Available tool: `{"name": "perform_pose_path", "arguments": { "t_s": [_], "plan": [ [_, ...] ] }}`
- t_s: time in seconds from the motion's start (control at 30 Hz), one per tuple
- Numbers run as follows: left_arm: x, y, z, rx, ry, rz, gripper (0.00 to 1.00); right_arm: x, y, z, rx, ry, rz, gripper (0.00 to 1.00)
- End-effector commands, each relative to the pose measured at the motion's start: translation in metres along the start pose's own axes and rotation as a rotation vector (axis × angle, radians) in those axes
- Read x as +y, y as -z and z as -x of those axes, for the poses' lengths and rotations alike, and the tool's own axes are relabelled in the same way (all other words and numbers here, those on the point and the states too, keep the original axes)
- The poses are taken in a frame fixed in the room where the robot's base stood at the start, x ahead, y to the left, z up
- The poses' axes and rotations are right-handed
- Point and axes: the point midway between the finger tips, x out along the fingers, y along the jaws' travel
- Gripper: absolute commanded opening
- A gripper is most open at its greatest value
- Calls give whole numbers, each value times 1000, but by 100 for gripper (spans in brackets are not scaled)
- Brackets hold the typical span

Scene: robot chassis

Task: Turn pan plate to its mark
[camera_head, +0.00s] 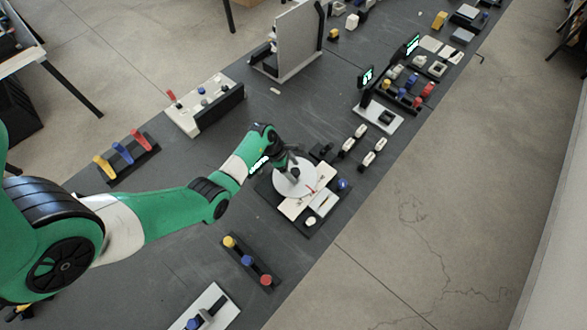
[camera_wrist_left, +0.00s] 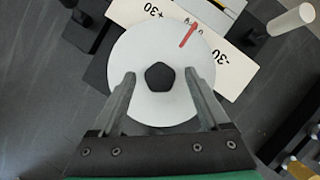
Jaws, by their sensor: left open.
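The pan plate (camera_wrist_left: 135,50) is a white disc with a dark five-sided knob (camera_wrist_left: 158,77) at its middle and a red line (camera_wrist_left: 188,34) near its rim. The red line points toward the middle of a cream scale plate (camera_wrist_left: 232,68) marked +30 and -30; the middle label is partly covered. In the head view the pan plate (camera_head: 294,183) lies on a dark base. My left gripper (camera_wrist_left: 160,76) is open, its fingers on either side of the knob with gaps visible. It also shows above the plate in the head view (camera_head: 287,162). My right gripper is out of view.
A blue knob (camera_head: 342,184) and a cream round button (camera_head: 311,221) sit beside the plate. White cylinders (camera_head: 368,158) stand to the right. Coloured levers (camera_head: 123,153), a coloured-knob strip (camera_head: 248,260) and an upright panel (camera_head: 298,40) stand elsewhere on the dark table.

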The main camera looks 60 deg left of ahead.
Motion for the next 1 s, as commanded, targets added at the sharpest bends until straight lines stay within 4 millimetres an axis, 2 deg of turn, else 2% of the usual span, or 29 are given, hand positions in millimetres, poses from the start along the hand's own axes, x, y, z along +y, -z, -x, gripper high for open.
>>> {"name": "perform_pose_path", "arguments": {
  "t_s": [0.13, 0.23, 0.5, 0.63, 0.8, 1.0],
  "plan": [
    [0, 0, 4, 0, -1, 0, 79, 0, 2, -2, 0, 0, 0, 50],
    [0, -1, 17, 0, -1, 1, 79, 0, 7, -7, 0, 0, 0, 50],
    [1, -2, 80, -1, -4, 1, 79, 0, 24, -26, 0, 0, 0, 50],
    [1, -1, 103, -1, -3, 1, 79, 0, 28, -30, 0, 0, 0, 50],
    [0, 0, 116, 0, -1, 1, 79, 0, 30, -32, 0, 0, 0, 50],
    [0, 0, 116, 0, 0, 0, 79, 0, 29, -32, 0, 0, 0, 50]
  ]
}}
